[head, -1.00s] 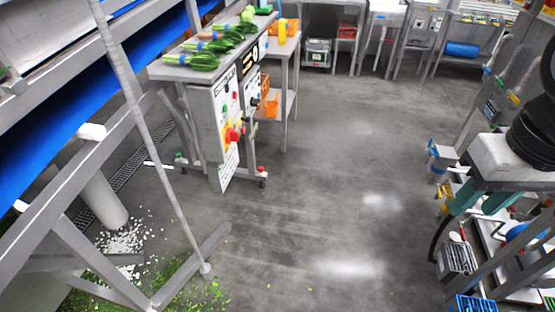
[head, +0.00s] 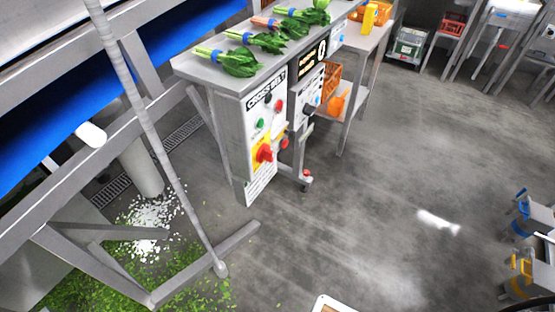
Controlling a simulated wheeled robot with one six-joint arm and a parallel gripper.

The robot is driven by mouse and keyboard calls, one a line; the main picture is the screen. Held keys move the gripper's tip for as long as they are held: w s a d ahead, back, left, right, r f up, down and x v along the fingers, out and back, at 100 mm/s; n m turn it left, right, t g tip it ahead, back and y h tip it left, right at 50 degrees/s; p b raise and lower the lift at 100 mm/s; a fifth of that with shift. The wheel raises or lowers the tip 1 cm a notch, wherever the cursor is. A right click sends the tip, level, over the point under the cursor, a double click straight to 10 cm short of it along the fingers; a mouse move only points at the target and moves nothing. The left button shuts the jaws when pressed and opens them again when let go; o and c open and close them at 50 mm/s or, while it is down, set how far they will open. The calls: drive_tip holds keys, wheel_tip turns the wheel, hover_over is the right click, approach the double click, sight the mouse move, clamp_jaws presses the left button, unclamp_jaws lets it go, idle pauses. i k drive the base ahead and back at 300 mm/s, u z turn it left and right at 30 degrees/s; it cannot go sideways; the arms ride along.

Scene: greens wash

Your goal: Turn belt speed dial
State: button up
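A grey control panel (head: 238,142) labelled "CROSS BELT" stands at the end of the steel bench. It has small red, black and green buttons and a red rotary switch (head: 264,153) on a yellow plate. Just right of it, a second control box (head: 305,92) under a black display carries a dark knob (head: 309,109); a red button (head: 284,143) sits lower down. The knob's marks are too small to read, so I cannot tell its setting or confirm which control is the belt speed dial. My gripper is not in view.
Bunches of greens (head: 240,62) with blue bands lie on the steel bench top (head: 200,66). A blue conveyor belt (head: 110,90) on a steel frame is at left. Green scraps (head: 185,275) and white bits litter the floor below. The grey floor (head: 375,210) right of the panels is open.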

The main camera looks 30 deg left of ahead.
sight(308, 110)
drive_tip(key=i, duration=4.2)
drive_tip(key=z, duration=5.6)
